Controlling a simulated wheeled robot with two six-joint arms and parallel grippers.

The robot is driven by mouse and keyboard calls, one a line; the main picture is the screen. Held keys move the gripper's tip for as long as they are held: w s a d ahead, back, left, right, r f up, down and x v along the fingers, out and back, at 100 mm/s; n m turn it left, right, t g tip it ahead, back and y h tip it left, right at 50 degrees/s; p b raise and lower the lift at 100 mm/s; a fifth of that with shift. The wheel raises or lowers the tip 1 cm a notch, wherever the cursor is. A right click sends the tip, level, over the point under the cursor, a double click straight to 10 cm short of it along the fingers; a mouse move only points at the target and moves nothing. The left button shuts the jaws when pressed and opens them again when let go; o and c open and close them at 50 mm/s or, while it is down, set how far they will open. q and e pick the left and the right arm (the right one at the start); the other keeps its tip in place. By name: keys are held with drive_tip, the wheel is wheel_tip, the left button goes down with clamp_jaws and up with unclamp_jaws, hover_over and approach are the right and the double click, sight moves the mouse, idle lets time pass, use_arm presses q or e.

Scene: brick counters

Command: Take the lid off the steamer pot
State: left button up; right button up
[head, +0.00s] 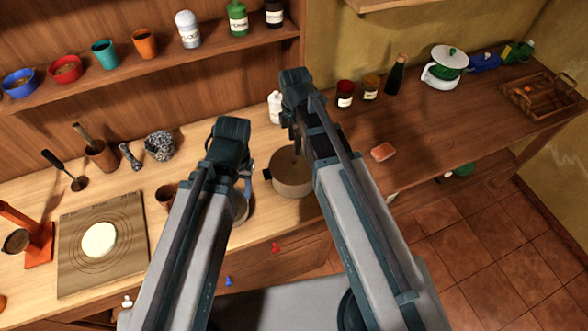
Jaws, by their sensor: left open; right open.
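A round beige pot (290,181) with a flat pale top and a dark side handle, which looks like the steamer pot, stands on the wooden counter between my two arms. My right arm covers its right side, and I cannot make out the lid's knob clearly. My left gripper (244,178) is open, to the left of the pot and apart from it. My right gripper (296,138) is open above the pot's back edge; its fingertips are partly hidden by the arm, and contact cannot be told.
A white bottle (275,106) stands behind the pot. A board with a dough round (99,240), a mortar (160,146) and a red press (37,242) are at left. Jars (345,92), a sponge (383,152) and a white lidded pot (443,72) are on the right counter.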

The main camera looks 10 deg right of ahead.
sight(294, 158)
use_arm(q)
drive_tip(key=shift+f+b, duration=1.15)
drive_tip(key=shift+f, duration=0.55)
use_arm(e)
drive_tip(key=shift+f, duration=1.75)
use_arm(q)
drive_tip(key=shift+f, duration=0.1)
use_arm(e)
drive_tip(key=f+b, duration=0.5)
drive_tip(key=shift+w+f, duration=0.15)
drive_tip(key=shift+w, duration=0.2)
use_arm(q)
wheel_tip(294, 158, down, 5)
use_arm(e)
clamp_jaws()
